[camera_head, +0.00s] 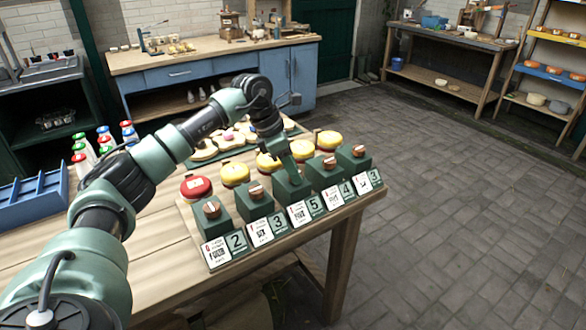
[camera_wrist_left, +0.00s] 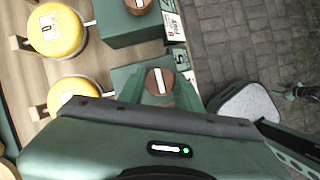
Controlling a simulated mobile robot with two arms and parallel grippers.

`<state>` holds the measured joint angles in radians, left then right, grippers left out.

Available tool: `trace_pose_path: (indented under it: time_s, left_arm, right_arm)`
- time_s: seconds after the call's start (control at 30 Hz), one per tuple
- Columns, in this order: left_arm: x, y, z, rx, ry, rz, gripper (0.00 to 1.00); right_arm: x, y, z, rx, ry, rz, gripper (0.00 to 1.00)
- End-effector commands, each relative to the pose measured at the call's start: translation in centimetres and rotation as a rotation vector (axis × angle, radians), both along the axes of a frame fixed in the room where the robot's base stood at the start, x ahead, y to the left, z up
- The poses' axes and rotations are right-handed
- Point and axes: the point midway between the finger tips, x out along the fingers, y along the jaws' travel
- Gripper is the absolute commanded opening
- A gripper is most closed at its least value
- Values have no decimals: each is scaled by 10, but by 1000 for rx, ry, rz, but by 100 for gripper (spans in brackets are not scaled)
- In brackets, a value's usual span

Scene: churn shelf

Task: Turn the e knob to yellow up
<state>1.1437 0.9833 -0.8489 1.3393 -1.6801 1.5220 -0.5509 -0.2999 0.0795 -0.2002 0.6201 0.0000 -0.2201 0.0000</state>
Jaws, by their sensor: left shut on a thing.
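Several green blocks with brown round knobs stand in a row along the table's front edge, each behind a number card. My left gripper (camera_head: 290,178) reaches down to the middle block (camera_head: 291,196), whose card (camera_head: 308,210) shows a 5. In the left wrist view its fingers are shut around a brown knob (camera_wrist_left: 158,81) with a white line, slightly tilted from the picture's vertical. A yellow wheel (camera_head: 268,162) is behind the middle block, partly hidden by my arm. I cannot read which knob is e. My right gripper is not in view.
Neighbouring knobs (camera_head: 257,189) and (camera_head: 330,162) stand close on both sides. A red wheel (camera_head: 196,187) is at the row's left. Bottles (camera_head: 104,137) and a blue tray (camera_head: 30,203) stand further left. The floor (camera_head: 450,200) on the right is clear.

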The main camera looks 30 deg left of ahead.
Motion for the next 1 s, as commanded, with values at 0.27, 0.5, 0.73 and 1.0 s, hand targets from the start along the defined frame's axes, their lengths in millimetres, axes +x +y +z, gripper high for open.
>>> trace_pose_path:
  time_s: [0.27, 0.5, 0.73, 1.0]
  left_arm:
    - [0, 0, 0, 1, 0, 0, 48]
    - [0, 0, 0, 1, 0, 0, 55]
    - [-2, 3, 10, 0, -3, 1, 55]
    - [-14, 16, 52, 0, -5, 2, 55]
  right_arm:
    - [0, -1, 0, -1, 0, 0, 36]
    - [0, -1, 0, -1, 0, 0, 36]
    - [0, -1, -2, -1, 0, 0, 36]
    - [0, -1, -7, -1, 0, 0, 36]
